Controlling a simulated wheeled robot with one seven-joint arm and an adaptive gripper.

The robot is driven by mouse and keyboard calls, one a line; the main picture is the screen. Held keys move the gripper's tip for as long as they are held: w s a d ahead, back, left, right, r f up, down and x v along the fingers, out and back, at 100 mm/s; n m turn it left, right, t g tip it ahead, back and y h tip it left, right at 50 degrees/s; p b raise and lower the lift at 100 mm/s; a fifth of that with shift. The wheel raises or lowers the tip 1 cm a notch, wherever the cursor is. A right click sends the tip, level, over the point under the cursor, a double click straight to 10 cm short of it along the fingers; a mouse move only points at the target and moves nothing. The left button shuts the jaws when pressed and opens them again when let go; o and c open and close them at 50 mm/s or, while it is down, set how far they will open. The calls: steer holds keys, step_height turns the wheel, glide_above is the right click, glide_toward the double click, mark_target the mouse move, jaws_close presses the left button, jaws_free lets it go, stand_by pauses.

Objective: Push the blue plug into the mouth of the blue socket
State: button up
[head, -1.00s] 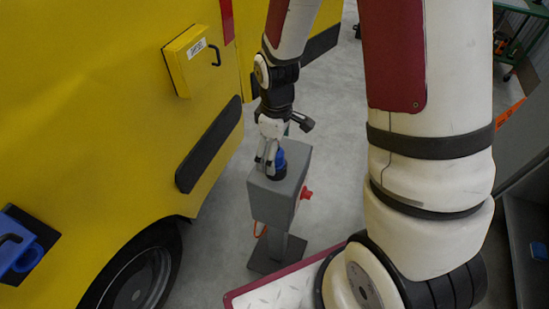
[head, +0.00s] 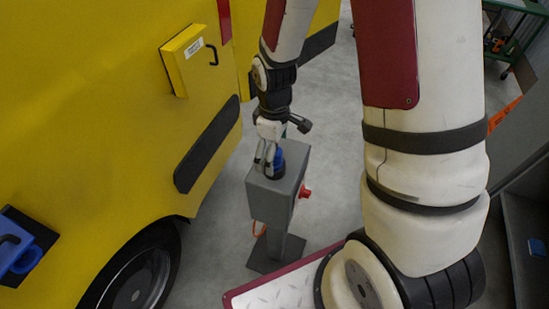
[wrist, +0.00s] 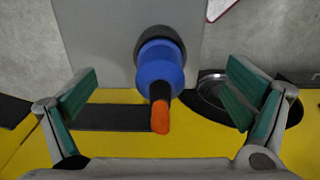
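The blue plug (head: 280,161) stands upright in a dark round seat on top of the grey pedestal. In the wrist view the plug (wrist: 161,72) has a blue body, a black neck and an orange tip facing the camera. My gripper (head: 266,156) is just over the pedestal top, with its fingers beside the plug. In the wrist view my gripper (wrist: 161,90) is open, with one green-padded finger on each side of the plug and clear gaps to it. The blue socket (head: 25,258) is on a dark plate on the yellow vehicle, at the left edge of the head view.
The grey pedestal (head: 263,202) has a red button (head: 304,192) on its right side. The yellow vehicle (head: 90,110) with its wheel fills the left. A yellow box (head: 188,60) with a handle juts from it. Grey floor (head: 325,165) lies clear around the pedestal.

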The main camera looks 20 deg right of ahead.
steer(key=c, duration=2)
steer(key=shift+r+p, duration=1.05)
steer(key=shift+r, duration=1.25)
jaws_close()
steer(key=shift+r, duration=0.1)
steer(key=shift+r+p, duration=0.75)
steer(key=shift+r, duration=1.15)
